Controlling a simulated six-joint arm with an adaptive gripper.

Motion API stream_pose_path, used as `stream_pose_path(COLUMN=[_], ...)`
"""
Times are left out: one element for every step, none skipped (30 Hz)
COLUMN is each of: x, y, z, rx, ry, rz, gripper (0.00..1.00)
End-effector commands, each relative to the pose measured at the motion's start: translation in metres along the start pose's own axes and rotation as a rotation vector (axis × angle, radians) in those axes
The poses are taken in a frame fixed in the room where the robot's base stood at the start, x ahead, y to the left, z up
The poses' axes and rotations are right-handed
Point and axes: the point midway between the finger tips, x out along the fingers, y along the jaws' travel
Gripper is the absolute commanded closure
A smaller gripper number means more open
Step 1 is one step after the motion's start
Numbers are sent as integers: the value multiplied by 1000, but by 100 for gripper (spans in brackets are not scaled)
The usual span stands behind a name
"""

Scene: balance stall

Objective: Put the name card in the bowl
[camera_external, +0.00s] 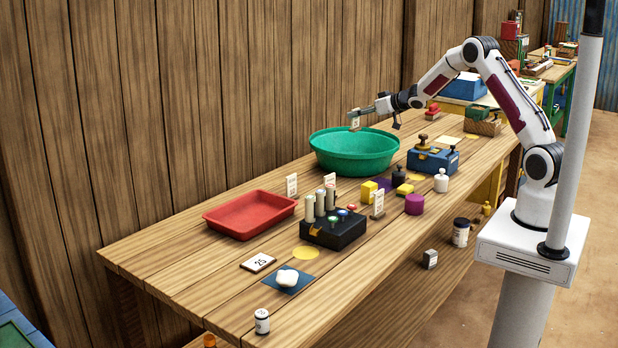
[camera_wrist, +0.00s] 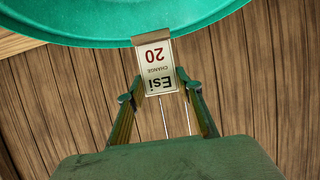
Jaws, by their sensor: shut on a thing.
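The name card (camera_wrist: 157,66), a small pale card marked "Esi", "CHANGE" and a red "20", is between my gripper's fingertips (camera_wrist: 160,95) in the wrist view. My gripper is shut on it. The bowl is wide and stands on the wooden table near the wall. In the wrist view the bowl's rim (camera_wrist: 200,30) shows at the top, beside the card's end. The bowl's inside bottom is hidden.
A red tray (camera_external: 225,226) lies left of the bowl. A black block with rolls (camera_external: 335,232), upright cards (camera_external: 292,186), a blue box (camera_external: 433,160), small weights and coloured blocks stand nearer. A plank wall (camera_external: 250,80) rises close behind the bowl.

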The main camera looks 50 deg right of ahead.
Motion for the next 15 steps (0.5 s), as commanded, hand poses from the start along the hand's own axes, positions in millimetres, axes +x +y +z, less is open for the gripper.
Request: stream_pose_path(x=[2, 3, 4, 5, 6, 7, 8, 8, 10, 10, 11, 12, 13, 14, 15], y=[0, 0, 0, 0, 0, 0, 0, 0, 0, 0, 0, 0, 0, 0, 0], z=[5, 7, 10, 11, 13, 16, 18, 20, 23, 25, 28, 30, 32, 34, 36], rx=[0, 0, 1, 1, 0, 0, 1, 1, 0, 0, 0, 1, 0, 0, 0], ry=[-2, -2, -2, -1, -1, -1, 0, 0, -1, -2, -2, -1, -1, -1, 0], rz=[-1, -1, -1, -1, -1, -2, -1, -1, -1, -1, 0, 0, 0, -1, -1], gripper=[90, 90, 90, 90, 90, 90, 90, 90, 90, 90, 90, 90, 90, 90, 90])
